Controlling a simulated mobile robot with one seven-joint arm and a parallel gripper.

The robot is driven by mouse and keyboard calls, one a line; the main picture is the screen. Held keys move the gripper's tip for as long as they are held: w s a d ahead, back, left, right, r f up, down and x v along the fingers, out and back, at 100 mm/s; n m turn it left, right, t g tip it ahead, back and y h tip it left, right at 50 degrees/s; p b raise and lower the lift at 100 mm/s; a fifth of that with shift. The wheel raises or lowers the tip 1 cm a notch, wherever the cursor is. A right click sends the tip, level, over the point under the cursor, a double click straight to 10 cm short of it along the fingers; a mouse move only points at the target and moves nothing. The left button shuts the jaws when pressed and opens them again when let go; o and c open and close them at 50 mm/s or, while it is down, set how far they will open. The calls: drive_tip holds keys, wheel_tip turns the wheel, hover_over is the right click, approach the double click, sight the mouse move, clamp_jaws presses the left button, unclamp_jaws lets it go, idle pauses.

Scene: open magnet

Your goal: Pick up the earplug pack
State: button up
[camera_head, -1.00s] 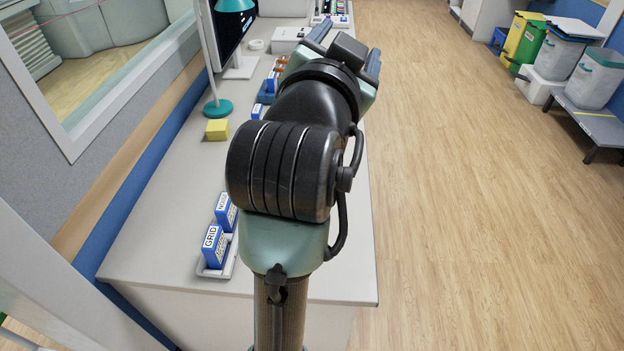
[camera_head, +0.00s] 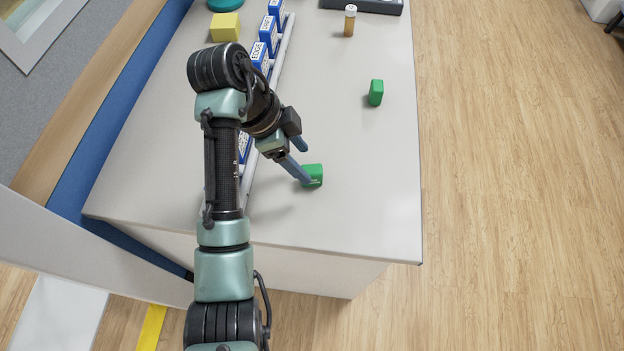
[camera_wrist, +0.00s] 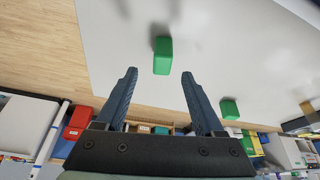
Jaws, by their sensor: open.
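Two small green packs stand on the white table. The near green pack (camera_head: 315,174) is close to the table's front part, and the other green pack (camera_head: 376,93) is farther back, near the right edge. No label is readable on either, so I cannot tell which is the earplug pack. My gripper (camera_head: 301,173) is open and empty, its fingers reaching down beside the near pack and partly covering it in the head view. In the wrist view, one green pack (camera_wrist: 162,56) lies ahead of the fingertips, between their lines, and another (camera_wrist: 229,109) is off to the right.
A rack of blue labelled boxes (camera_head: 270,36) runs along the left, behind my arm. A yellow block (camera_head: 225,27) and a small brown bottle (camera_head: 350,20) stand farther back. A dark tray (camera_head: 362,4) is at the top. The table (camera_head: 330,125) is clear between the green packs.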

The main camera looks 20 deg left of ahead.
sight(309, 169)
drive_tip(key=shift+a+b+x, duration=0.1)
drive_tip(key=shift+b+x, duration=0.1)
drive_tip(key=shift+x, duration=1.45)
drive_tip(key=shift+a+b+x, duration=0.15)
drive_tip(key=shift+b+x, duration=0.05)
drive_tip(key=shift+x, duration=1.5)
clamp_jaws()
